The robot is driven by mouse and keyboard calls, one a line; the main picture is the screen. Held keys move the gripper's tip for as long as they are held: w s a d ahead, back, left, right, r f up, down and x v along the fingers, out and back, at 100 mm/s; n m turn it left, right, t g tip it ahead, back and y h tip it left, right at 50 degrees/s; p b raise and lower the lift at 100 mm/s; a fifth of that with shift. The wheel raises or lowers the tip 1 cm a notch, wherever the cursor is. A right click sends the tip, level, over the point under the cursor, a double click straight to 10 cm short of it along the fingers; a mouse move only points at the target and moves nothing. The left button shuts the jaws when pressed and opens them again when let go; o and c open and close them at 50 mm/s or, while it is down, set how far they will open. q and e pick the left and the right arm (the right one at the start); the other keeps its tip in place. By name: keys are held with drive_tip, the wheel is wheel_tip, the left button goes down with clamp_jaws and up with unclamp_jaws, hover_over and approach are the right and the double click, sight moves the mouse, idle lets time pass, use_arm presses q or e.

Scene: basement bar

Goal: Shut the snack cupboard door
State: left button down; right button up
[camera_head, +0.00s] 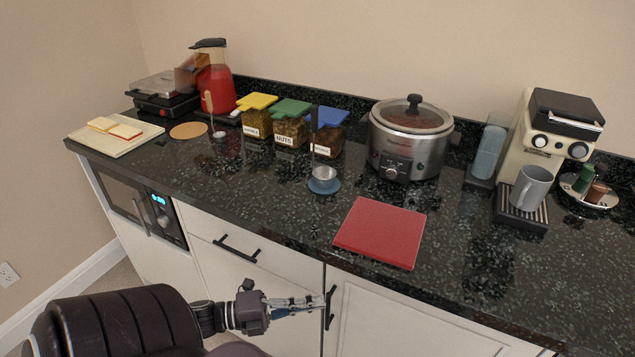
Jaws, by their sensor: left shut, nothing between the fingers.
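A white cupboard door (405,320) is below the counter at the lower right, with a black vertical handle (330,308) near its left edge. It looks about flush with the front, but I cannot tell whether it is fully shut. Its lower part is out of frame. No label shows that it is the snack cupboard. My left gripper (318,302) is shut and empty, pointing right, with its fingertips at or just in front of the handle; I cannot tell whether they touch. My right gripper is not in view.
The dark counter (275,215) overhangs the cupboards. A red board (382,232) lies near its front edge. A slow cooker (411,135), coffee machine (545,140), snack jars (291,132) and blender (216,85) stand behind. A drawer handle (235,250) sticks out left of the door.

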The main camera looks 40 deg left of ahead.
use_arm(q)
drive_tip(key=shift+w+a+r, duration=0.35)
drive_tip(key=shift+w+r, duration=0.2)
drive_tip(key=shift+w, duration=0.1)
drive_tip(key=s+d+f+v, duration=0.1)
drive_tip(key=v, duration=1.2)
wheel_tip(320, 180, down, 29)
drive_tip(key=s+d+n+g+y, duration=0.1)
drive_tip(key=s+n+g+y, duration=0.3)
drive_tip(key=n+y, duration=0.85)
drive_tip(key=s+d+f+n+g+h+p, duration=0.1)
drive_tip(key=s+d+f+n+g+h, duration=0.1)
drive_tip(key=s+d+f+n+g, duration=0.7)
drive_tip(key=s+d+f+g, duration=0.1)
drive_tip(key=s+d+f, duration=0.4)
drive_tip(key=d, duration=0.4)
drive_tip(key=shift+s+f, duration=0.3)
drive_tip(key=shift+f, duration=0.3)
